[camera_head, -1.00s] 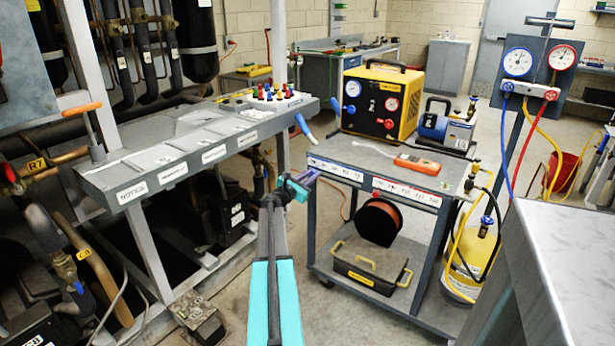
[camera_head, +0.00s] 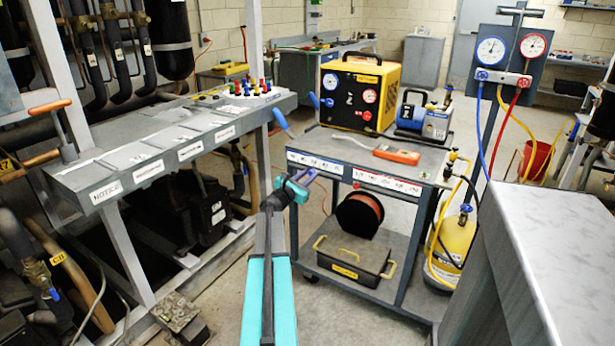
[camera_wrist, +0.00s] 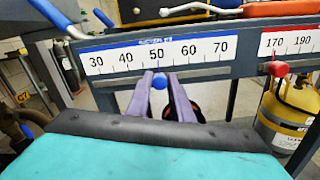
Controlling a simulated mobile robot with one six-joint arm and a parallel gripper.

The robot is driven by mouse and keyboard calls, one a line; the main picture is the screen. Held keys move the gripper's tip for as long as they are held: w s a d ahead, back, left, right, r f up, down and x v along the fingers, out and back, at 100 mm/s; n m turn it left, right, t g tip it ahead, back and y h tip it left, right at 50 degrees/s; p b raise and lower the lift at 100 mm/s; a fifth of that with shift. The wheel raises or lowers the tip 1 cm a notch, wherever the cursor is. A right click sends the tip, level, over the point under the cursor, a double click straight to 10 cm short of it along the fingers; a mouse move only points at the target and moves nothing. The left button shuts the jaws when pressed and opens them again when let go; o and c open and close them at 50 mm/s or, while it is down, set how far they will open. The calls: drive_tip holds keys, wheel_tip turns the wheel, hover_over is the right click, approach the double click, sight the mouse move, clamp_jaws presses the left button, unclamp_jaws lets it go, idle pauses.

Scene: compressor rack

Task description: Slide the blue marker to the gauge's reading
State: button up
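The blue marker (camera_wrist: 159,80) is a small round knob below the blue-edged scale (camera_wrist: 158,55) on the cart's front rail. In the wrist view it appears a little above 50 on the scale. The two purple fingers of my gripper (camera_wrist: 160,83) stand on either side of it. They are slightly apart with the knob between them; whether they press on it I cannot tell. In the head view my gripper (camera_head: 302,179) is at the scale's left part and the marker cannot be made out. The blue-faced gauge (camera_head: 491,51) hangs on the stand; its needle is too small to read.
A red marker (camera_wrist: 275,68) sits under 170 on the red-edged scale (camera_wrist: 292,43) to the right. The red gauge (camera_head: 535,44) is beside the blue one. A grey bench (camera_head: 150,155) stands left, and a grey block (camera_head: 560,240) at lower right. An orange meter (camera_head: 396,154) lies on the cart.

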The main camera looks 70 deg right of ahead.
drive_tip(key=o, duration=0.3)
drive_tip(key=shift+a, duration=0.1)
drive_tip(key=v, duration=1.3)
drive_tip(key=shift+w+a, duration=0.1)
drive_tip(key=shift+a, duration=0.2)
drive_tip(key=shift+w, duration=0.1)
idle(0.4)
